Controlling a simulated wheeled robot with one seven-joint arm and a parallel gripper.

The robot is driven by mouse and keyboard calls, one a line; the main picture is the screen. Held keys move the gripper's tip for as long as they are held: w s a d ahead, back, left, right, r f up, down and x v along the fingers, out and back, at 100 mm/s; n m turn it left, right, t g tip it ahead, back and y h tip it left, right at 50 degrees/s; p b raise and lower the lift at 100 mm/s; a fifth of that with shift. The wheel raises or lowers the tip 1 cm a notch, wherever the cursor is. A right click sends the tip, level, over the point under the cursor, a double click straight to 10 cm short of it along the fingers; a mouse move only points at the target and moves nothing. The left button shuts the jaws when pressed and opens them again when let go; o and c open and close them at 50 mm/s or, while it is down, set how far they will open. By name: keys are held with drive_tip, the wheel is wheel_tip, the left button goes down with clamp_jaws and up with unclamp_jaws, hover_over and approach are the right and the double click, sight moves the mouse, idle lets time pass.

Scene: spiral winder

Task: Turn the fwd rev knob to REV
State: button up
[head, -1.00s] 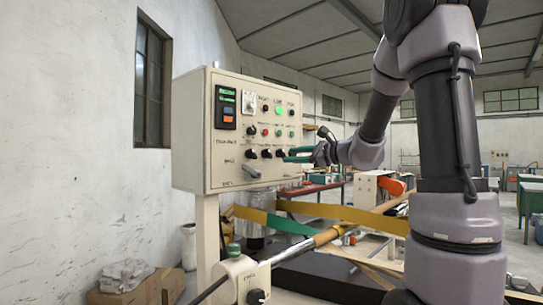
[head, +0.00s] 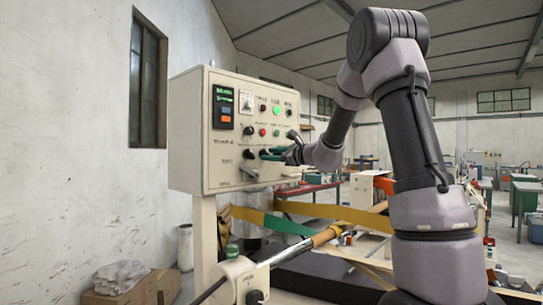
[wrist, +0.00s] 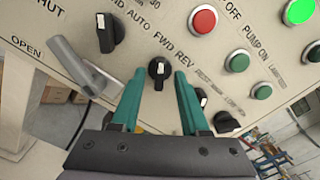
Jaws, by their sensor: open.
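The fwd rev knob (wrist: 159,70) is a small black selector with a white mark, below the "FWD REV" lettering in the wrist view. Its white mark points roughly up toward the lettering; I cannot tell which side it is set to. My gripper (wrist: 160,75) is open, its two green fingers on either side of the knob with visible gaps. In the head view my gripper (head: 272,154) is at the lower row of knobs on the cream control panel (head: 190,150) and hides part of that row.
A similar black knob (wrist: 108,33) sits left of the fingers and a grey lever handle (wrist: 75,65) farther left. Red button (wrist: 203,20) and green button (wrist: 237,61) are to the right. Another black knob (wrist: 227,122) is close to the right finger.

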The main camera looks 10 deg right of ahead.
clamp_jaws()
drive_tip(key=shift+m, duration=0.4)
drive_tip(key=m, duration=0.6)
drive_tip(key=shift+m, duration=0.3)
drive_tip(key=m, duration=0.6)
drive_tip(key=shift+m, duration=0.4)
